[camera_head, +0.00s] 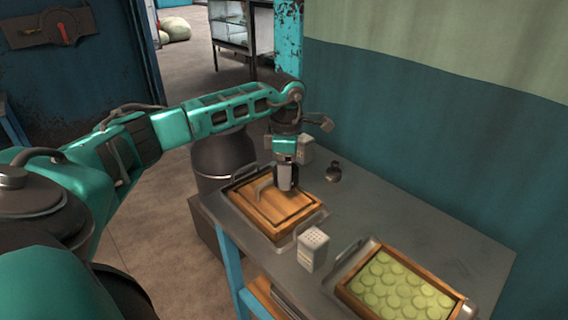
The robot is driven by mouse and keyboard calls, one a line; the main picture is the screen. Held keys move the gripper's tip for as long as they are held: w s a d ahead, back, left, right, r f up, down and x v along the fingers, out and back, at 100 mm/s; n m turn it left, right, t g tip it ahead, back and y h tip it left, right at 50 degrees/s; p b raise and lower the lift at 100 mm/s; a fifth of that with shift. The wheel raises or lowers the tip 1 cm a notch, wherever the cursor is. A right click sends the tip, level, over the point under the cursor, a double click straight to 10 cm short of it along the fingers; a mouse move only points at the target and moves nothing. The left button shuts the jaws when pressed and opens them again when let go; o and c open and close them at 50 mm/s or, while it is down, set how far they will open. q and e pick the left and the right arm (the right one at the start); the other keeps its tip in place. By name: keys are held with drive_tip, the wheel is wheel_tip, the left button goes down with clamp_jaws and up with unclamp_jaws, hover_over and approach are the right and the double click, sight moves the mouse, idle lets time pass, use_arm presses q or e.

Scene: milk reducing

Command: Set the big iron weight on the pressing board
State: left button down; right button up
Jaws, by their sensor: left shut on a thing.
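The wooden pressing board (262,211) lies in a metal tray on the left part of the table, with a grey curved handle on it. My left gripper (286,164) is above the board, pointing down. It is shut on a dark grey piece, which looks like the big iron weight (285,180). The gripper hides its top. The piece is over the board's far part; I cannot tell whether it touches the wood. A smaller dark weight with a knob (334,174) stands on the table to the right. My right gripper is out of view.
A perforated metal box (313,249) stands in front of the board's tray, and a similar box (305,149) stands behind it. A wooden frame with green rounds (402,289) sits in a tray at the front right. The table's middle right (400,215) is clear.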

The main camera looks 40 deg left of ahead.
use_arm(q)
drive_tip(key=shift+a+n, duration=0.3)
drive_tip(key=shift+a, duration=0.05)
drive_tip(key=shift+f+b, duration=1.9)
drive_tip(key=shift+f, duration=0.3)
drive_tip(key=shift+f+b, duration=0.55)
drive_tip(key=shift+f, duration=0.5)
drive_tip(key=shift+d, duration=0.1)
drive_tip(key=shift+f, duration=0.3)
